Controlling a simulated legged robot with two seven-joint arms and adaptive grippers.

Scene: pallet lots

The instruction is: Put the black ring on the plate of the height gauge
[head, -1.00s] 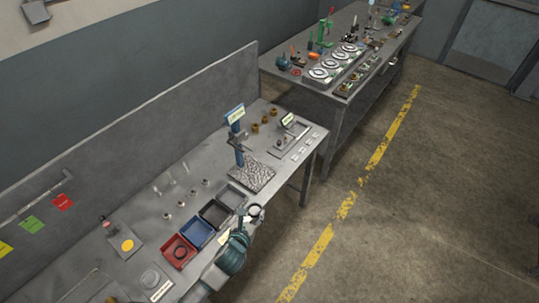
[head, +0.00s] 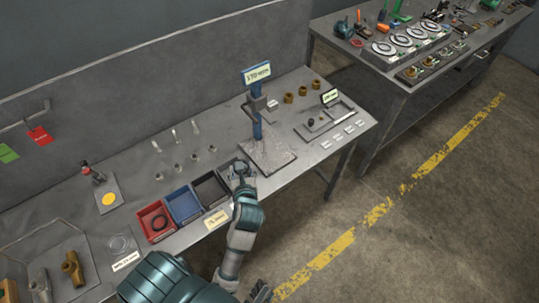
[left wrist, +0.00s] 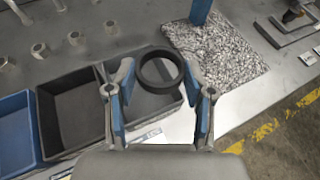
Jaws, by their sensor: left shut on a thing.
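The black ring (left wrist: 142,74) is between the fingertips of my left gripper (left wrist: 160,90) in the left wrist view. The gripper is shut on it and holds it above the dark bins. In the head view my left gripper (head: 241,172) is over the right end of the bin row, just left of and in front of the height gauge's plate. The height gauge has a blue column (head: 256,118) with a label on top and a speckled grey plate (head: 270,158), also seen in the left wrist view (left wrist: 218,58). The plate looks bare.
A red bin (head: 142,214) with a dark ring inside, a blue bin (head: 172,198) and dark bins line the bench front. Small metal pieces stand behind them. Brass pieces (head: 288,98) and a tray (head: 312,134) lie right of the gauge. A second table (head: 372,75) stands beyond.

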